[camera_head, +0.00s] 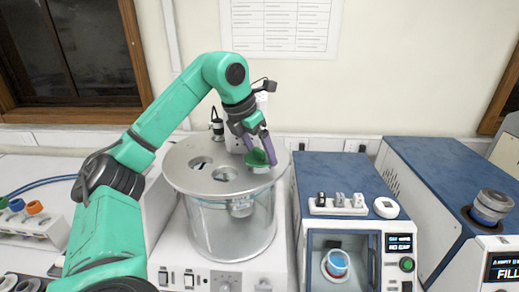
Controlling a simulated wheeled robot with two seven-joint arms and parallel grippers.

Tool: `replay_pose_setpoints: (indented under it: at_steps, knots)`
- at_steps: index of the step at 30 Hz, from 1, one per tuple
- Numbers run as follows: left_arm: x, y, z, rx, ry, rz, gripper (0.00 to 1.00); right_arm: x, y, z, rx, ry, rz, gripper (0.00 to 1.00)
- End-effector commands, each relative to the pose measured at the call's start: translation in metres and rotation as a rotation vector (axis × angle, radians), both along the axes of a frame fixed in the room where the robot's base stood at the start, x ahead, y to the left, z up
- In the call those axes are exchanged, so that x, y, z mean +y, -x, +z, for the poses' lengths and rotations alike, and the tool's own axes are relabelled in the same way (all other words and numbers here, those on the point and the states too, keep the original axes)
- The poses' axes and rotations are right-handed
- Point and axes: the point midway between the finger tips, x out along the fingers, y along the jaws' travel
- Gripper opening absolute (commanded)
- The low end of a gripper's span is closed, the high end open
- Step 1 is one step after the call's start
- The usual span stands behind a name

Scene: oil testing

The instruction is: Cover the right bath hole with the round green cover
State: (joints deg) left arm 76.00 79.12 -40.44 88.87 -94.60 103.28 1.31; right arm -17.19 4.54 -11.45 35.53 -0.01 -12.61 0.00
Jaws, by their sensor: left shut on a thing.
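The bath is a clear glass vessel (220,228) with a round grey metal lid (181,178). Two openings show in the lid, one at the left (200,162) and one at the middle front (224,174). My left gripper (262,155) is above the right part of the lid, shut on the round green cover (256,159). The cover is tilted and close over the lid; I cannot tell whether it touches. The right hole is mostly hidden behind the cover and fingers. My right gripper is not in view.
A blue-topped machine (345,175) with a small rack (338,205) stands right of the bath. Another machine (432,170) holds a metal cup (491,206). Colored caps (34,207) are at far left.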

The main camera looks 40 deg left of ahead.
Motion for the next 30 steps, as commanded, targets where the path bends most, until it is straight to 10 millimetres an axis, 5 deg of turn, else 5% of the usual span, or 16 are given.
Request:
replay_pose_setpoints:
  at_steps: [30]
  knots:
    - [0.000,0.000,-0.013,-0.001,0.000,0.000,0.38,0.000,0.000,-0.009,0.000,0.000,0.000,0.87]
